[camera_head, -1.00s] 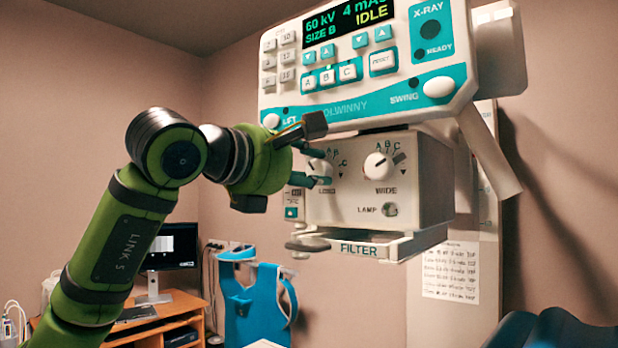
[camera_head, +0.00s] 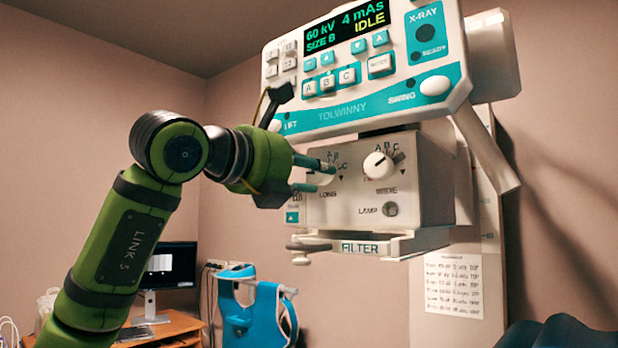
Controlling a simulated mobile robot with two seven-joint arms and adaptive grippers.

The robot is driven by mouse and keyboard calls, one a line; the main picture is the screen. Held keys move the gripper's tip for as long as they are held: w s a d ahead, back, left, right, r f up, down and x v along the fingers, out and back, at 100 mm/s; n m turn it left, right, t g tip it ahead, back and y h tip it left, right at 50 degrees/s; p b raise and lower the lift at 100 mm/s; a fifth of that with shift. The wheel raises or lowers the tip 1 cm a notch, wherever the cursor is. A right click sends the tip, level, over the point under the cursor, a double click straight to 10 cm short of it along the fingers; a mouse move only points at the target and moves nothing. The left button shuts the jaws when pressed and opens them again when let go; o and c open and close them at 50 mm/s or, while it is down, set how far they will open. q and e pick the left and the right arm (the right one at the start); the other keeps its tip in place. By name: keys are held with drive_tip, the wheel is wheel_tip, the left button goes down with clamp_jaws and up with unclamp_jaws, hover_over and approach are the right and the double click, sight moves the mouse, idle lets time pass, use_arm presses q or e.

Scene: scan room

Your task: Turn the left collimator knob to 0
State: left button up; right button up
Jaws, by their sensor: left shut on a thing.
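The left collimator knob (camera_head: 324,178), marked LONG, is a white dial on the front of the grey collimator box (camera_head: 428,190). My left gripper (camera_head: 326,177) comes in from the left, its green fingers shut on this knob. The fingers and wrist hide part of the knob and its scale, so I cannot read its pointer. My right gripper is not in view.
The control panel (camera_head: 370,70) with its lit display stands just above the box. A LAMP button (camera_head: 390,209) is below the right knob, and a FILTER tray (camera_head: 362,247) sits under the box. A desk with a monitor (camera_head: 172,265) and a blue apron (camera_head: 255,310) are behind.

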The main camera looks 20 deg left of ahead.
use_arm(q)
drive_tip(key=shift+d+f+n, duration=0.1)
drive_tip(key=shift+f+n, duration=0.2)
drive_tip(key=shift+n, duration=0.1)
drive_tip(key=o, duration=0.9)
drive_tip(key=shift+o, duration=1.3)
drive_tip(key=shift+r, duration=0.15)
drive_tip(key=shift+s, duration=0.1)
drive_tip(key=shift+s+a+r, duration=0.1)
drive_tip(key=shift+s+a, duration=0.15)
drive_tip(key=shift+s, duration=0.1)
drive_tip(key=v, duration=1.1)
